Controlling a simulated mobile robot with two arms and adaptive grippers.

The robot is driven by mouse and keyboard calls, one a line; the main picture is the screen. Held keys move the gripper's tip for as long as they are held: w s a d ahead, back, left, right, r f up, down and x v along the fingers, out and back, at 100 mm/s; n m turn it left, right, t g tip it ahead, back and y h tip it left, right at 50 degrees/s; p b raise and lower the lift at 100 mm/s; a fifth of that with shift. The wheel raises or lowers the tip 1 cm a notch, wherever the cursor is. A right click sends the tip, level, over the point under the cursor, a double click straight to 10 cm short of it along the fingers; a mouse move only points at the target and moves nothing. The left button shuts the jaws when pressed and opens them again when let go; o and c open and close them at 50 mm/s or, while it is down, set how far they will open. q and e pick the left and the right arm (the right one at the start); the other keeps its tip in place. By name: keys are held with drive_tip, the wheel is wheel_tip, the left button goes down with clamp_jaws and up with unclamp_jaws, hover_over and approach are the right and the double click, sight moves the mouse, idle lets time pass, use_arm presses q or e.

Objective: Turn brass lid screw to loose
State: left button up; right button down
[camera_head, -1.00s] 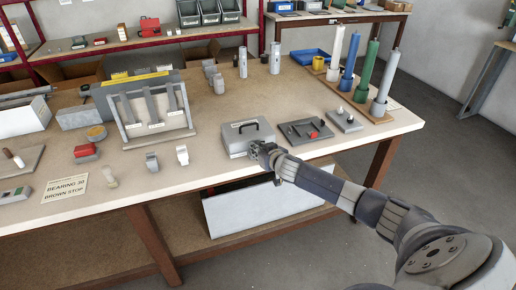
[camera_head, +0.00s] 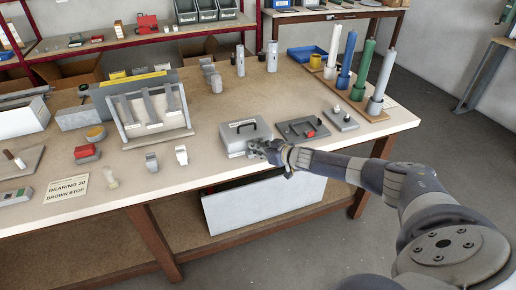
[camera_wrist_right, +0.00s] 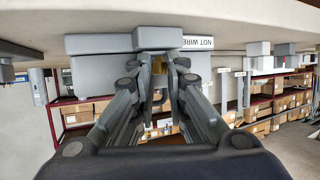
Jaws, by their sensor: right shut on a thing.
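A grey box (camera_head: 233,145) with a black handle on its lid stands near the front edge of the bench. My right gripper (camera_head: 257,149) is at the box's front right side. In the right wrist view, which is upside down, the gripper's fingers (camera_wrist_right: 159,80) are closed in on the small brass lid screw (camera_wrist_right: 157,66) at the face of the grey box (camera_wrist_right: 97,74). The fingers hide most of the screw, so its turn angle cannot be read. In the head view the screw is hidden by the gripper. My left gripper is not in view.
Dark plates with small parts (camera_head: 301,131) lie just right of the box. Coloured posts (camera_head: 362,66) stand behind them. A sloped grey rack (camera_head: 150,112) and small clips (camera_head: 181,155) are to the left. The bench's front edge (camera_head: 120,202) runs close below the gripper.

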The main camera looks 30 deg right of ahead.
drive_tip(key=shift+a+f, duration=0.1)
drive_tip(key=shift+a, duration=0.05)
drive_tip(key=c, duration=1.6)
unclamp_jaws()
drive_tip(key=shift+a+m+h, duration=0.35)
drive_tip(key=shift+m+h, duration=0.15)
drive_tip(key=shift+b, duration=0.3)
